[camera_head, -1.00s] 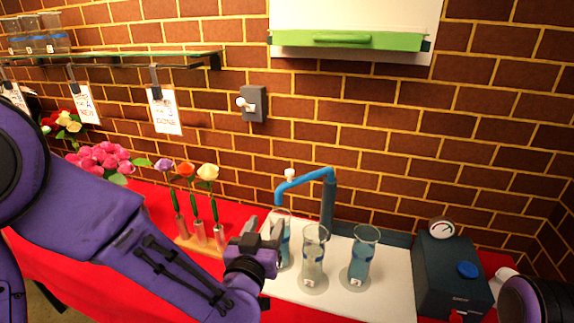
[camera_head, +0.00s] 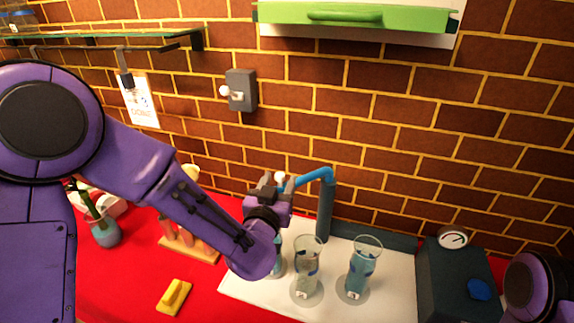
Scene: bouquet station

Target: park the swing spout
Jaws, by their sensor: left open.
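The swing spout (camera_head: 314,177) is a blue pipe. It runs left from the top of a dark upright post (camera_head: 325,212) at the back of the white board. A white knob (camera_head: 280,177) shows at its left end, partly hidden by my gripper. My left gripper (camera_head: 273,182) is open, with its fingers up at that end of the spout; I cannot tell whether they touch it. The spout's downward tip is hidden behind the gripper. My right gripper is out of view.
Two glass vases (camera_head: 306,268) (camera_head: 362,268) stand on the white board (camera_head: 335,303), and a third is mostly hidden behind my left wrist. A dark box with a gauge (camera_head: 453,238) stands at right. A yellow block (camera_head: 174,297) lies on the red cloth.

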